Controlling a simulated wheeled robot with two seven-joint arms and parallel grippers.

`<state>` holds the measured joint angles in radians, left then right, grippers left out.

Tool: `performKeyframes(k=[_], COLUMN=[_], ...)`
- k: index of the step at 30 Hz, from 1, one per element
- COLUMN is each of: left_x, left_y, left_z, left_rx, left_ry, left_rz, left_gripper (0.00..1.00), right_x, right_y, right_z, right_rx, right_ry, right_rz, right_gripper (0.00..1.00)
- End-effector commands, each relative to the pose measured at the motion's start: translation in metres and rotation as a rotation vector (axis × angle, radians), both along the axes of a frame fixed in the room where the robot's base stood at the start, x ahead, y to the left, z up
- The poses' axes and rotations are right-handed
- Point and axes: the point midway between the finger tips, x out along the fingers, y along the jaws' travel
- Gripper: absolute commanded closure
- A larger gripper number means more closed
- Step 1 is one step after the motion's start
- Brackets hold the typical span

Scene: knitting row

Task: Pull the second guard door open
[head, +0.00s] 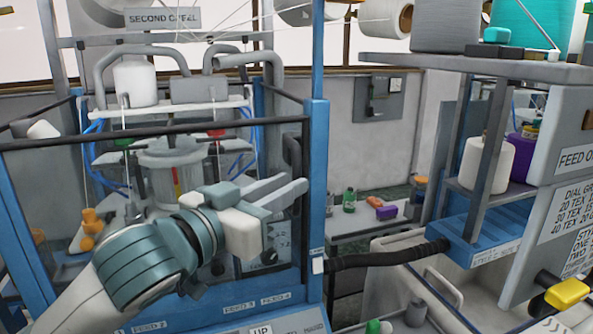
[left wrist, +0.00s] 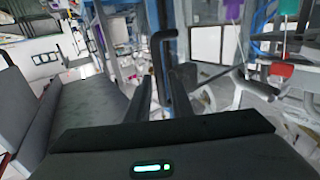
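The second guard door is a see-through panel with a dark top rail (head: 150,131), in front of the knitting machine under a sign with the word "SECOND". Its right edge appears to be against the blue post (head: 317,180). A dark upright door handle (head: 291,155) is near that edge; it also shows in the left wrist view (left wrist: 157,50). My left gripper (head: 297,188) is open with its fingertips just below or at the handle's lower end. In the left wrist view the fingertips (left wrist: 162,98) stand apart with the handle between or just beyond them; contact is unclear. My right gripper is out of view.
A black ribbed hose (head: 387,256) runs from the blue post to a blue tray (head: 478,240) on the right. A feed stand with yarn cones (head: 486,165) is at the right. A low bench (head: 365,222) with small items is behind.

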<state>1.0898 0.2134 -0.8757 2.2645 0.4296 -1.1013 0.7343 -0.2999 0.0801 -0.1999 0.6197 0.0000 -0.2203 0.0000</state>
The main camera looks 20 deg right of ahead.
Motion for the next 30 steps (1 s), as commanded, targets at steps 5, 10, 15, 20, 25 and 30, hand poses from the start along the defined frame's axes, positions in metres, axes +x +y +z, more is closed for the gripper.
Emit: performKeyframes(k=[5, 10, 15, 20, 25, 30], left_x=[0.013, 0.019, 0.020, 0.020, 0.020, 0.020], left_y=[-0.019, -0.027, -0.028, -0.028, -0.028, -0.028], left_z=[0.002, 0.001, 0.000, 0.000, 0.000, 0.000], left_rx=[0.000, 0.000, 0.000, 0.000, 0.000, 0.000], left_ry=[0.001, 0.000, -0.001, -0.001, -0.001, -0.001], left_rz=[0.000, 0.000, 0.000, 0.000, 0.000, 0.000], left_gripper=[0.80, 0.80, 0.80, 0.80, 1.00, 1.00], right_x=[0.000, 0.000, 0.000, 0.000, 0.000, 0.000], right_y=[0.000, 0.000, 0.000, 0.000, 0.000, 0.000], right_z=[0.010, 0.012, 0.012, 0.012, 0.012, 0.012], right_rx=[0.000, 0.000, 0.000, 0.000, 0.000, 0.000], right_ry=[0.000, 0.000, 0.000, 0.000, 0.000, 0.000], right_rz=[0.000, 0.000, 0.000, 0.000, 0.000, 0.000], right_gripper=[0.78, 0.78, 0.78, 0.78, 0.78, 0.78])
